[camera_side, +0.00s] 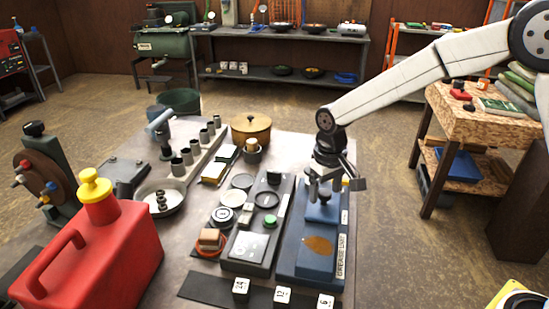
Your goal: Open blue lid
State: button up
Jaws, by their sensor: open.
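A long blue case (308,265) lies on the grey work table (210,283), with a brown patch on its near part and a printed label along its right edge. A smaller raised blue piece with a round knob (324,197) sits at its far end; it looks like the blue lid. My gripper (334,184) is open and points down over this knob. Its fingers are around or just above the knob; I cannot tell if they touch it.
A dark tray with rings and a green button (270,220) lies close to the left of the case. A red fuel can (95,255) with a yellow cap stands at the front left. A brown lidded pot (251,128) stands behind. Numbered tags (282,295) lie in front.

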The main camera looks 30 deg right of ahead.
grip_shut()
jog(key=shift+r, duration=0.1)
dwell(1.2)
